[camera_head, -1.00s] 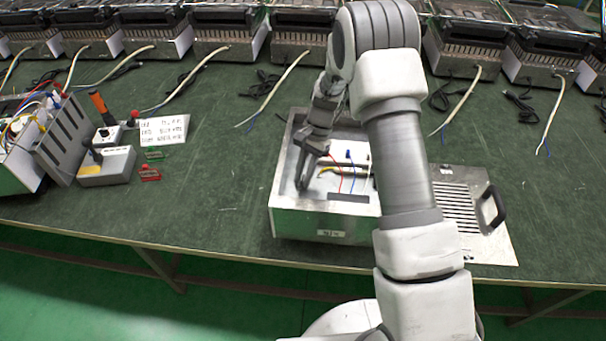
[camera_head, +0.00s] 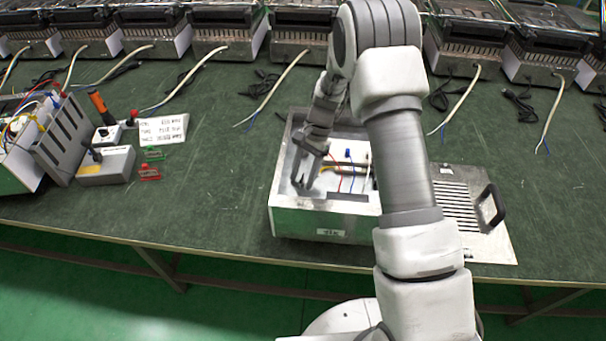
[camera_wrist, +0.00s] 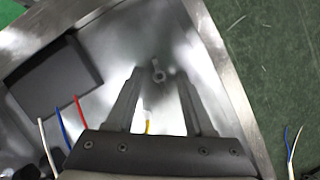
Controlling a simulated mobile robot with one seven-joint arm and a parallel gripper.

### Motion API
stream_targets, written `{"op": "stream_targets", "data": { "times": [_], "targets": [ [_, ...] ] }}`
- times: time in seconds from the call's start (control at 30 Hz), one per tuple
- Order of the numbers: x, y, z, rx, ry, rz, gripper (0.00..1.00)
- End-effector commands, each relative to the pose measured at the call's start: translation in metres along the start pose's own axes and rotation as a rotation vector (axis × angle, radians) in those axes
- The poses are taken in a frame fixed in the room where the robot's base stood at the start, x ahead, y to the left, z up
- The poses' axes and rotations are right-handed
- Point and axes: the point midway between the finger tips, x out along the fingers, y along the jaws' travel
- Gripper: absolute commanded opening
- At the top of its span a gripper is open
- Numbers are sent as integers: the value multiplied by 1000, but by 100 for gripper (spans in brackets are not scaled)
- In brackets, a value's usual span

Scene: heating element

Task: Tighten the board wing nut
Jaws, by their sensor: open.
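The board wing nut (camera_wrist: 158,73) is a small grey metal piece on the floor of the open metal box (camera_head: 290,222), close to the box's inner corner in the wrist view. My gripper (camera_wrist: 158,72) points down into the box, with its two fingers apart, one on each side of the wing nut. I cannot tell whether the fingertips are level with the nut or above it. In the head view my gripper (camera_head: 305,186) is inside the left part of the box. The nut cannot be made out there.
A dark block (camera_wrist: 53,77) and loose red, blue, white and yellow wires lie near my fingers in the box. Box walls stand close around. A slotted panel with a black handle (camera_head: 492,206) lies right of the box.

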Motion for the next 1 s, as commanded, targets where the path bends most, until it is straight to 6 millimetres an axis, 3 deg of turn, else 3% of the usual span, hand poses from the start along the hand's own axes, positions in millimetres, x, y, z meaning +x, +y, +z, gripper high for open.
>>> {"op": "stream_targets", "data": {
  "times": [0.27, 0.8, 1.0],
  "targets": [
    [-14, 0, 0, -1, 2, -2, 53],
    [-139, -1, 0, 0, 3, -3, 53],
    [-166, 0, 0, 0, 1, -1, 53]
  ]
}}
